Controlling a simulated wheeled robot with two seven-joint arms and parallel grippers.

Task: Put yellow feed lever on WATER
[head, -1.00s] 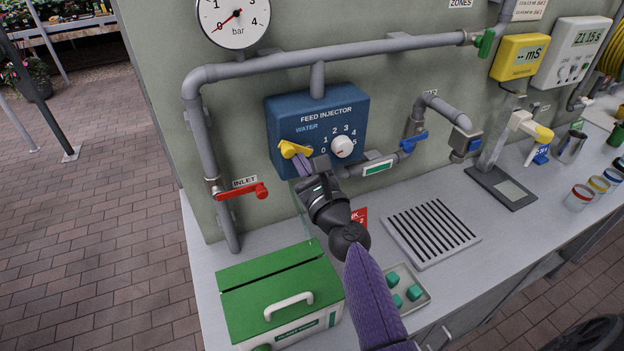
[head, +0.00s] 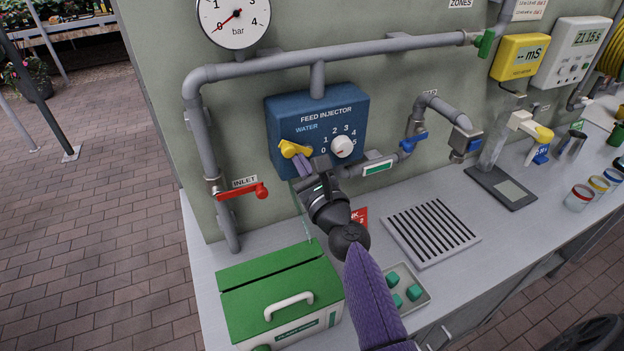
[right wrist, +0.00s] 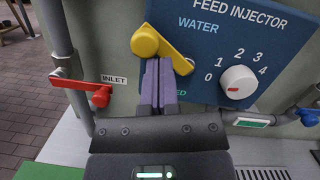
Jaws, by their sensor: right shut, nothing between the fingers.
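The yellow feed lever (head: 290,148) is on the blue feed injector box (head: 352,104). In the right wrist view the lever (right wrist: 146,40) has its round hub at the upper left and its arm slanting down to the right. The WATER label (right wrist: 198,27) is right of the hub and above the arm; a partly hidden FEED label (right wrist: 178,93) is below. My right gripper (right wrist: 159,68) is shut and empty, its purple fingertips just under the lever arm; I cannot tell whether they touch. It also shows in the head view (head: 299,162). My left gripper is not in view.
A white numbered dial (head: 342,146) is just right of the lever. The red inlet handle (head: 250,191) is lower left. Grey pipes (head: 208,140) run around the box. A green box (head: 270,288) and a tray with green blocks (head: 420,286) stand on the counter below.

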